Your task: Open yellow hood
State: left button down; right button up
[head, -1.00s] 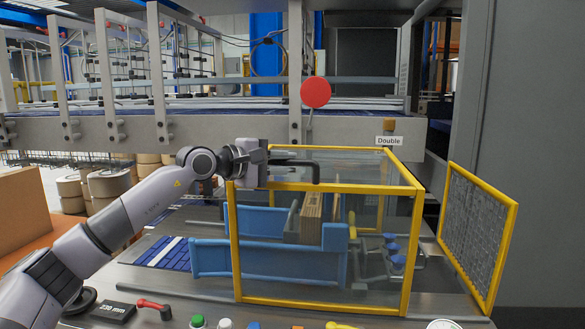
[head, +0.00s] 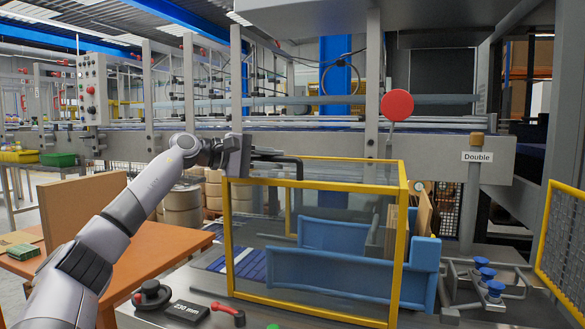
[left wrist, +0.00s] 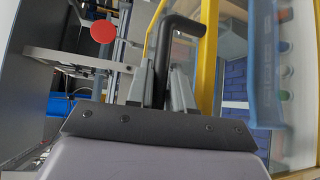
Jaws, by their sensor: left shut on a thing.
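The yellow hood (head: 308,183) is a clear-panelled box with a yellow frame, standing over the machine bed. Its black bent handle (head: 292,164) sits at the top left of the hood. My left gripper (head: 254,157) is shut on this handle. In the left wrist view the black handle (left wrist: 183,24) runs between the two grey fingers (left wrist: 160,85), with a yellow frame bar (left wrist: 208,50) close by. The hood covers only part of the blue guides (head: 335,279); their right end and the blue suction cups (head: 486,272) lie outside it on the right. My right gripper is not in view.
A yellow-framed mesh panel (head: 567,240) stands at the right. A post with a "Double" sign (head: 478,157) rises behind the suction cups. An orange table (head: 150,262) with a cardboard box (head: 80,206) is at the left. A red-handled lever (head: 228,309) sits in front.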

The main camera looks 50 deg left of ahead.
pick_arm(q)
jog(key=shift+s+a, duration=0.45)
jog(key=shift+a, duration=0.25)
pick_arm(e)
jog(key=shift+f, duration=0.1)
pick_arm(q)
jog(key=c, duration=1.1)
grip_release()
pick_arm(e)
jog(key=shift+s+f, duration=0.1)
pick_arm(q)
jog(key=shift+s+a+f+b, duration=0.1)
jog(key=shift+s+a+b, duration=0.05)
jog(key=shift+s+b, duration=0.35)
jog(key=b+v, duration=0.2)
jog(key=v, duration=0.1)
jog(key=shift+s+b, duration=0.1)
jog(key=shift+b, duration=0.25)
jog(key=v, duration=0.1)
jog(key=b+v, duration=0.1)
jog(key=shift+s+a+r, duration=0.1)
jog(key=shift+s+r, duration=0.15)
jog(key=shift+s, duration=0.1)
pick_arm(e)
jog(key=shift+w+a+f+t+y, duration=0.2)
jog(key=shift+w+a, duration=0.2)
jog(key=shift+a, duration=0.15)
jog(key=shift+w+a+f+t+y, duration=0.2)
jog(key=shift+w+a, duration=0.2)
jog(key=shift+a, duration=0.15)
